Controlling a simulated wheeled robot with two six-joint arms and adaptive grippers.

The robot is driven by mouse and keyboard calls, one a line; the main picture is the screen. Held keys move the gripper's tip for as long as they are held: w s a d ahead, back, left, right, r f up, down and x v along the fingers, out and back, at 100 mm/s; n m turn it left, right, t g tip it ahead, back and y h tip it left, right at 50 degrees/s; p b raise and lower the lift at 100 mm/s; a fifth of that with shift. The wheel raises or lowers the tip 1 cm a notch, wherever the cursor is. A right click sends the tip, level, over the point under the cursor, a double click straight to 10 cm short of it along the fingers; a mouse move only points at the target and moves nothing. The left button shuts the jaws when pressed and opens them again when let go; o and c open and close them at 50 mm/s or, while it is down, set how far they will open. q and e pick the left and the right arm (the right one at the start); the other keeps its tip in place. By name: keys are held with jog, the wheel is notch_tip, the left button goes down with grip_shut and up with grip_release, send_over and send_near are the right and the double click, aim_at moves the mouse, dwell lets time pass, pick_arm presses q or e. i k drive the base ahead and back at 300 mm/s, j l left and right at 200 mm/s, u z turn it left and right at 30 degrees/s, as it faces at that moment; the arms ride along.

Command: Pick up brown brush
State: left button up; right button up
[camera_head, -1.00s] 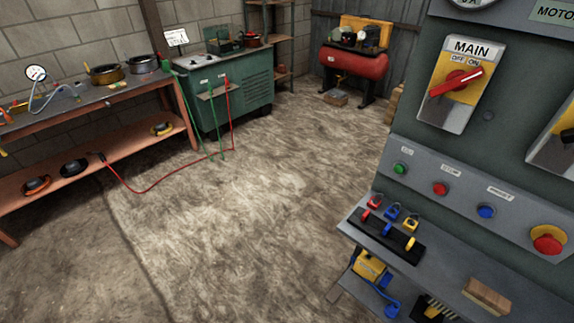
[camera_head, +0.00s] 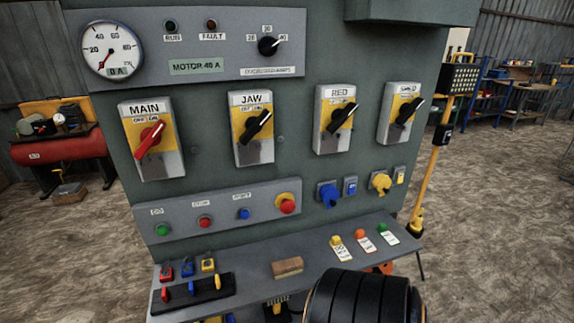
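The brown brush (camera_head: 287,267) is a small block, brown on top with a paler lower side. It lies on the grey shelf (camera_head: 250,262) at the foot of the green control panel, about midway along it. Nothing touches it and its near side shows fully.
Left of the brush stands a black rack (camera_head: 205,292) with small coloured padlocks (camera_head: 187,268) behind. Coloured tags (camera_head: 365,242) lie to its right. The panel (camera_head: 215,212) rises behind the shelf, with switches and buttons. Open floor (camera_head: 75,250) lies to the left.

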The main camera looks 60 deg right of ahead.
aim_at(286, 267)
jog(key=z, duration=2.05)
jog(key=i, duration=0.05)
